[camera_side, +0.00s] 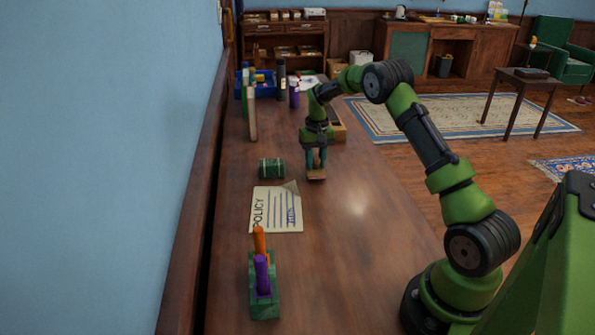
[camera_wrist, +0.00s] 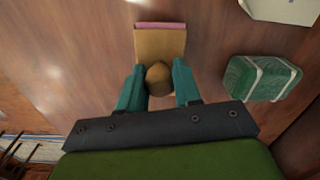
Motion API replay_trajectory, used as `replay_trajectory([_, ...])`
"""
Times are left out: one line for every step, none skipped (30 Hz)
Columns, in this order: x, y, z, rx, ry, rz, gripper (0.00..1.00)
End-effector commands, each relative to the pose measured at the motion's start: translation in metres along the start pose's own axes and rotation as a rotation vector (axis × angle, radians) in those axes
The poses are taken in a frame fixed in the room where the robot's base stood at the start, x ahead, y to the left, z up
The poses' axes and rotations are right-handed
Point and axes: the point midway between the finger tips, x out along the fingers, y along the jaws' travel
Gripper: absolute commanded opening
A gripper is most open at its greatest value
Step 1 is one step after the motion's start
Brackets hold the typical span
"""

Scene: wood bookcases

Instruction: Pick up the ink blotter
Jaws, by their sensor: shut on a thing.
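The ink blotter (camera_wrist: 160,42) is a tan wooden block with a round brown knob and a pink strip along its far edge. In the wrist view, my gripper (camera_wrist: 159,84) has its two teal fingers shut on the knob, one on each side. In the side view, the blotter (camera_side: 316,175) is a small tan piece directly below my gripper (camera_side: 316,160), which points down. It is at or very near the tabletop; I cannot tell whether it touches. The fingers hide part of the knob.
A green bundle with pale bands (camera_side: 271,168) lies left of the blotter on the long wooden table (camera_side: 350,230). A "POLICY" paper (camera_side: 272,212) and a green holder (camera_side: 264,303) are nearer. A blue tray (camera_side: 265,91) and upright items are farther back.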

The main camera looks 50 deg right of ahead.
Motion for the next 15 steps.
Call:
replay_trajectory([-0.003,0.0,-0.001,0.0,0.003,0.0,0.0])
replay_trajectory([-0.005,0.0,-0.001,0.0,0.003,0.0,0.0])
replay_trajectory([-0.008,0.0,-0.001,0.0,0.004,0.0,0.0])
replay_trajectory([-0.011,0.0,-0.001,0.0,0.004,0.0,0.0])
replay_trajectory([-0.014,0.0,-0.001,0.0,0.004,0.0,0.0])
replay_trajectory([-0.018,0.0,-0.001,0.0,0.004,0.001,0.0])
replay_trajectory([-0.023,0.0,-0.001,0.0,0.005,0.001,0.0])
replay_trajectory([-0.028,0.0,-0.001,0.0,0.004,0.0,0.0])
replay_trajectory([-0.034,0.0,-0.001,-0.001,0.005,0.0,0.0])
replay_trajectory([-0.038,0.0,0.0,0.0,0.003,0.0,0.0])
replay_trajectory([-0.036,0.001,0.006,0.0,0.0,0.0,0.0])
replay_trajectory([-0.036,0.002,0.012,0.0,-0.001,0.001,0.0])
replay_trajectory([-0.037,0.003,0.017,0.0,0.0,0.001,0.0])
replay_trajectory([-0.037,0.004,0.022,0.0,-0.001,0.001,0.0])
replay_trajectory([-0.038,0.005,0.03,0.0,0.0,0.0,0.0])
